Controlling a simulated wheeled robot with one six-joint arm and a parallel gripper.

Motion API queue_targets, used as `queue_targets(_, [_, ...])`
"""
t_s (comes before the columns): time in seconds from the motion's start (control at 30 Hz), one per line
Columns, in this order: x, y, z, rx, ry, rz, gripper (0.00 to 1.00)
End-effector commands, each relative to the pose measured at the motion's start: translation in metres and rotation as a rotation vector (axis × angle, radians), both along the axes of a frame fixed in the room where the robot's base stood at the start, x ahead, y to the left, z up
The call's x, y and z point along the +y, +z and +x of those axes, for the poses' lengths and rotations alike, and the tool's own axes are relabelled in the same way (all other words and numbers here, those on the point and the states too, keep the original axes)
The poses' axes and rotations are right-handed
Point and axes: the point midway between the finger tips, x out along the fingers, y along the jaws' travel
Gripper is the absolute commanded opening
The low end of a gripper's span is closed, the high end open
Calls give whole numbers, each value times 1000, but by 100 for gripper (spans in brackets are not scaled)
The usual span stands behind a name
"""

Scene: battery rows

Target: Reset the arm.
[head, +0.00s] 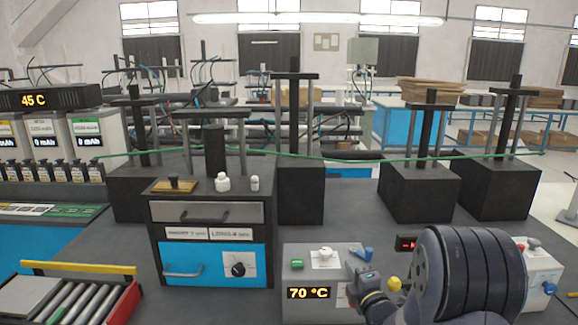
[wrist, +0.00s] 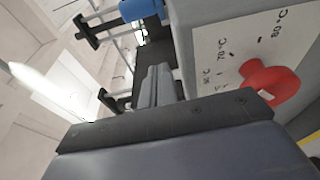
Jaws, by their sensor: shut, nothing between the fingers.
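My gripper (wrist: 158,72) shows in the wrist view with its fingers together and nothing between them. The fingers point up in that picture, beside a grey box (wrist: 187,40) and apart from the red knob (wrist: 270,86). The knob sits on a white panel (wrist: 235,60) with temperature marks. In the head view my dark, ribbed arm fills the lower right. It reaches in front of the grey box (head: 300,255) with a "70 °C" display, and the fingertips cannot be made out clearly there.
A blue-fronted drawer cabinet (head: 205,262) stands left of centre with small white bottles (head: 222,183) on top. Black press stands (head: 418,190) line the back of the bench. A red roller tray (head: 125,305) is at lower left. A white control box (head: 540,268) is at right.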

Motion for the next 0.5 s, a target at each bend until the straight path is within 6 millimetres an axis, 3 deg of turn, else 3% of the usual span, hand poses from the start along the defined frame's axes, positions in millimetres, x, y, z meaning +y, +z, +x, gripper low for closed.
queue_targets(0.5, [5,1,-4,1,-9,-8,0])
